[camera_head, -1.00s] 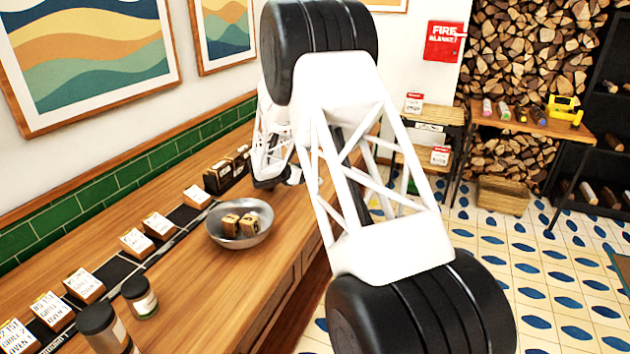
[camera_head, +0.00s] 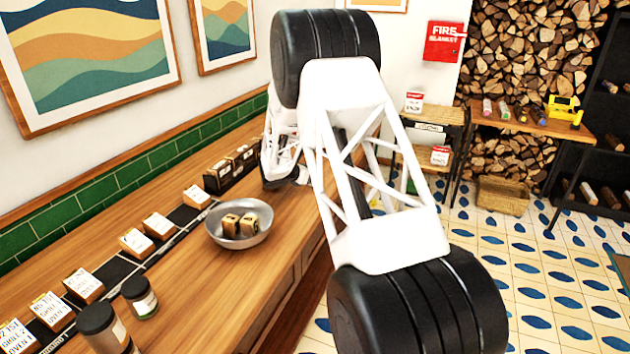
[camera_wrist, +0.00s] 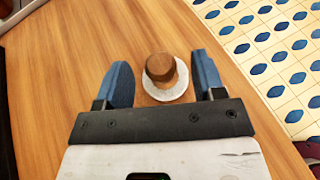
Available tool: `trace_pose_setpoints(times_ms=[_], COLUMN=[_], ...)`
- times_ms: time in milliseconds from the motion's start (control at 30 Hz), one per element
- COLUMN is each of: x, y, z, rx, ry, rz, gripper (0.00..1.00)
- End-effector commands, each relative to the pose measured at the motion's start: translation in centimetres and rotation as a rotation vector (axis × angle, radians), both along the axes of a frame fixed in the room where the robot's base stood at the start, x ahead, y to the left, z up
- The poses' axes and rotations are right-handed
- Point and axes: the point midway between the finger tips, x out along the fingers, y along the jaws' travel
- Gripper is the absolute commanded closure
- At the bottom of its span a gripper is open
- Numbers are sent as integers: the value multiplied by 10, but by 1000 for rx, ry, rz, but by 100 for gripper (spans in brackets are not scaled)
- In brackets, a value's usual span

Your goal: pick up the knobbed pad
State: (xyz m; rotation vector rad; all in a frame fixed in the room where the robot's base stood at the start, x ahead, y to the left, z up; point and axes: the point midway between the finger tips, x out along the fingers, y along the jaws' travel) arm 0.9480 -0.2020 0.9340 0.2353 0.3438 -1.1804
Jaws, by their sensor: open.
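The knobbed pad shows in the wrist view as a pale round disc (camera_wrist: 152,91) with a brown cylindrical knob (camera_wrist: 160,67) on top. It sits on the wooden counter near the counter's right edge. My gripper (camera_wrist: 162,78) is open, with one blue finger on each side of the pad. A gap shows between the pad and the left finger; the right finger is close to it. Nothing is held. In the head view my arm hides the pad and most of my gripper.
A metal bowl (camera_head: 262,238) with two small blocks stands on the counter (camera_head: 195,290). Several labelled boxes (camera_head: 84,285) line a dark strip along the wall, near two dark jars (camera_head: 140,297). In the wrist view, tiled floor (camera_wrist: 285,45) lies beyond the counter edge, and bare wood surrounds the pad.

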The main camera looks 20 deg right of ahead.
Motion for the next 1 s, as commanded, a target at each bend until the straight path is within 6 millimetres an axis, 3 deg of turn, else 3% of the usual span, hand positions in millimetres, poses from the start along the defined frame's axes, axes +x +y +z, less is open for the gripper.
trace_pose_setpoints(times_ms=[333, 933, 1000], x=[11, 12, 12], y=[-31, -33, -33], z=[-15, -16, -15], rx=[0, 0, 0], ry=[1, 1, 1], rz=[-1, -1, -1], gripper=[37, 37, 45])
